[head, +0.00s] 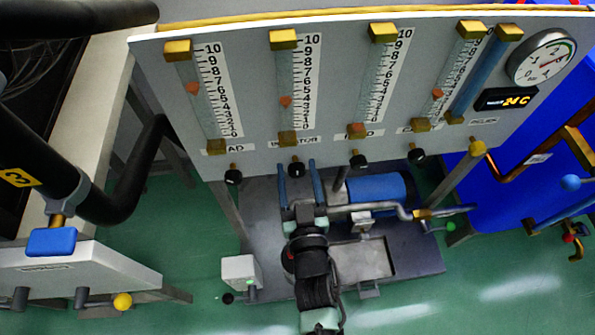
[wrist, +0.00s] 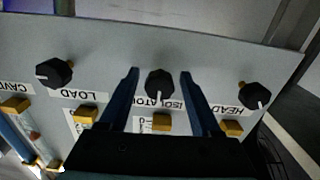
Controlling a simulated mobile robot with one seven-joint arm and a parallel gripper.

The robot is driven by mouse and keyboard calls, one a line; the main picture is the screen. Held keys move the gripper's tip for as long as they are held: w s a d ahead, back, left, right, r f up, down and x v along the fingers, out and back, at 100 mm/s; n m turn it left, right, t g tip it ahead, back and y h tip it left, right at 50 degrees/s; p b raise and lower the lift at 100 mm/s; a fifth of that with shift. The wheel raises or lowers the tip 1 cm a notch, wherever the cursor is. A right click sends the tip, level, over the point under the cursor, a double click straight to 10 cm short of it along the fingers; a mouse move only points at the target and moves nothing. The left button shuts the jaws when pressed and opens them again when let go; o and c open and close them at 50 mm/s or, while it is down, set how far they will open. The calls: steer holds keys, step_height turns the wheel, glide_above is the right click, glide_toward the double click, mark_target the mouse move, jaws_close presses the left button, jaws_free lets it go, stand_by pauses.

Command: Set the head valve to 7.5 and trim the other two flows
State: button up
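A grey panel (head: 255,150) carries upright flow tubes with orange floats and black knobs below. The head tube's float (head: 192,88) sits around 6, the isolator float (head: 285,101) around 4 to 5, and the load float (head: 357,130) near the bottom. The cavity float (head: 437,94) is lowish. My gripper (head: 297,163) is open at the isolator knob (head: 296,169). In the wrist view, my gripper's blue fingers (wrist: 159,74) stand either side of the isolator knob (wrist: 160,84), with gaps. The head knob (wrist: 255,95) is right, the load knob (wrist: 54,72) left.
A pressure dial (head: 540,57) and a display reading 24 C (head: 506,99) are at the panel's right. A blue cabinet (head: 545,110) stands beyond. A black pipe with a blue-handled valve (head: 50,242) is at left.

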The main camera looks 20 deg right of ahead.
jaws_close()
steer(key=shift+n, duration=0.4)
steer(key=shift+o, duration=1)
jaws_free()
steer(key=p+v, duration=0.2)
steer(key=v, duration=1.1)
